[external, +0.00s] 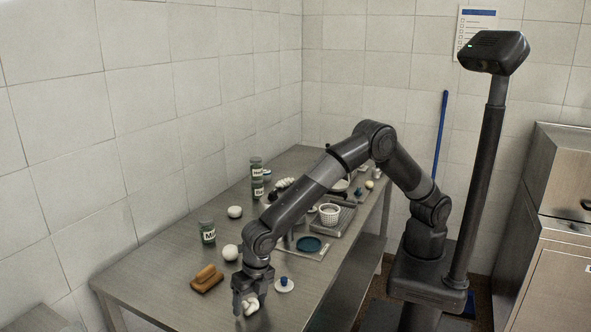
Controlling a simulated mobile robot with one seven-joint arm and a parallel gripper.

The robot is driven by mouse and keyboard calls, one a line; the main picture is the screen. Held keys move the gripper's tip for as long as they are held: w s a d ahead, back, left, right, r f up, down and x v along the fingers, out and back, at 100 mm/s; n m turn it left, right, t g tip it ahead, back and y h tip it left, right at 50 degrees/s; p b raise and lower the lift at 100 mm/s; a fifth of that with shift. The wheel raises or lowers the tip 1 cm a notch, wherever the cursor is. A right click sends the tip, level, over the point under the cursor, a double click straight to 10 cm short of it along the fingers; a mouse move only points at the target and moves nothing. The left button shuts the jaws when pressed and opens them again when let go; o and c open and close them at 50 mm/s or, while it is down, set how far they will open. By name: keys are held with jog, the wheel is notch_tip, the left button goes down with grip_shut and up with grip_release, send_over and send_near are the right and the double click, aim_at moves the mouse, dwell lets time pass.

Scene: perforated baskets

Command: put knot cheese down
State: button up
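The knot cheese (251,308) is a small white lumpy piece at the near end of the steel table. My gripper (247,300) points straight down there, with the cheese between its fingertips. The fingers look shut on it and partly hide it. The cheese is at or just above the table top; the exact gap cannot be told.
A brown wooden block (207,278) lies left of my gripper. A white disc with a blue knob (284,284) lies close on its right. A white perforated basket (330,214) stands farther back. The near-left table top is bare.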

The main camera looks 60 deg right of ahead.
jog(key=r, duration=0.4)
jog(key=s+d+r, duration=0.1)
jog(key=r, duration=0.7)
jog(key=shift+s+d, duration=0.15)
jog(key=shift+s, duration=0.2)
jog(key=shift+r, duration=0.1)
jog(key=w+d+r+m+t, duration=0.1)
jog(key=d+r+m, duration=0.35)
jog(key=d, duration=0.65)
jog(key=w+d+r+m, duration=0.1)
jog(key=d+r+m, duration=0.35)
jog(key=d, duration=0.55)
jog(key=w+d+r+m+t, duration=0.1)
jog(key=d+r+m, duration=0.4)
jog(key=d, duration=0.6)
jog(key=s+d+f+m, duration=0.1)
jog(key=s+d+m, duration=0.4)
jog(key=d+m, duration=0.1)
jog(key=s+d+f+m+t, duration=0.1)
jog(key=s+d+m, duration=0.5)
jog(key=d, duration=0.3)
jog(key=s+d+f+m+t+h, duration=0.1)
jog(key=s+d+m, duration=0.5)
jog(key=d, duration=0.2)
jog(key=shift+d+f, duration=0.25)
jog(key=shift+f, duration=0.15)
